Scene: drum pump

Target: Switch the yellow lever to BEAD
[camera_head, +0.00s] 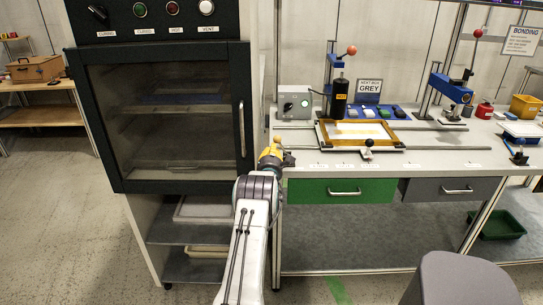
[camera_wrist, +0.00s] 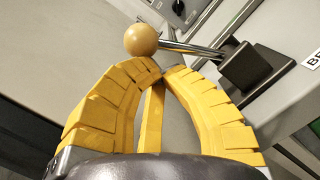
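The yellow lever has a tan-yellow ball knob (camera_wrist: 141,40) on a metal rod (camera_wrist: 190,48), which runs right to a black block (camera_wrist: 250,70) on the bench edge. My gripper (camera_wrist: 163,71) has yellow fingers whose tips come together, with nothing visible held between them. The knob and rod are just beyond the fingertips; I cannot tell whether they touch. A white label (camera_wrist: 313,60), cut off after "BE", lies right of the block. In the head view my gripper (camera_head: 272,157) is at the bench's left front corner, just below the small knob (camera_head: 277,139).
A dark oven cabinet (camera_head: 165,120) stands close on the left. On the bench (camera_head: 440,157) are a grey switch box (camera_head: 294,102), a framed fixture (camera_head: 359,134) with rails, and a blue press (camera_head: 452,88). A green drawer (camera_head: 343,191) is below. A grey rounded object (camera_head: 460,280) stands at the lower right.

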